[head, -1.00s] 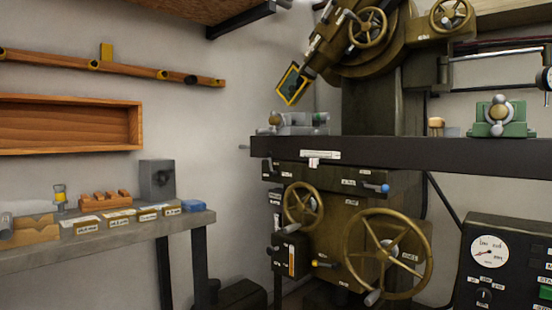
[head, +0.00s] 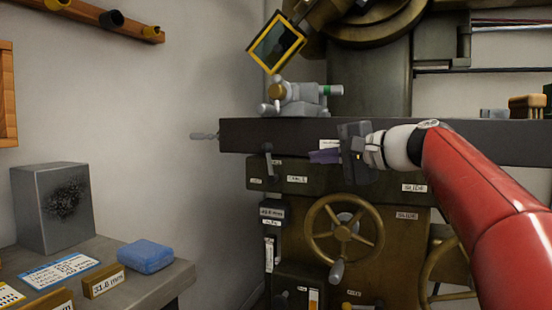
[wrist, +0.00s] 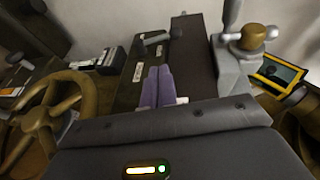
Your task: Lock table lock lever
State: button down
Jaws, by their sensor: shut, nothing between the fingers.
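A small dark lever (head: 268,160) hangs on the front of the machine's saddle, just below the left part of the long dark table (head: 238,137). A label whose text I cannot read for sure sits to its right. I take it for the table lock lever. It also shows in the wrist view as a grey lever (wrist: 152,42) ahead of the fingertips. My gripper (head: 318,156) is shut and empty, its purple fingers pointing left, to the right of the lever and apart from it. The fingers (wrist: 157,85) lie together in the wrist view.
A bronze handwheel (head: 343,230) with a crank handle stands below my gripper. A grey vise-like fixture (head: 302,98) sits on the table above. A bench with a grey block (head: 52,208) and a blue block (head: 146,256) is at the lower left.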

aim_at(270, 163)
jog(key=shift+w+a+r, duration=0.2)
jog(key=shift+w+r, duration=0.05)
jog(key=shift+w, duration=0.05)
jog(key=p+x, duration=0.1)
jog(key=x, duration=0.8)
jog(key=shift+a+p, duration=0.25)
jog(key=shift+p, duration=0.1)
jog(key=shift+r, duration=0.1)
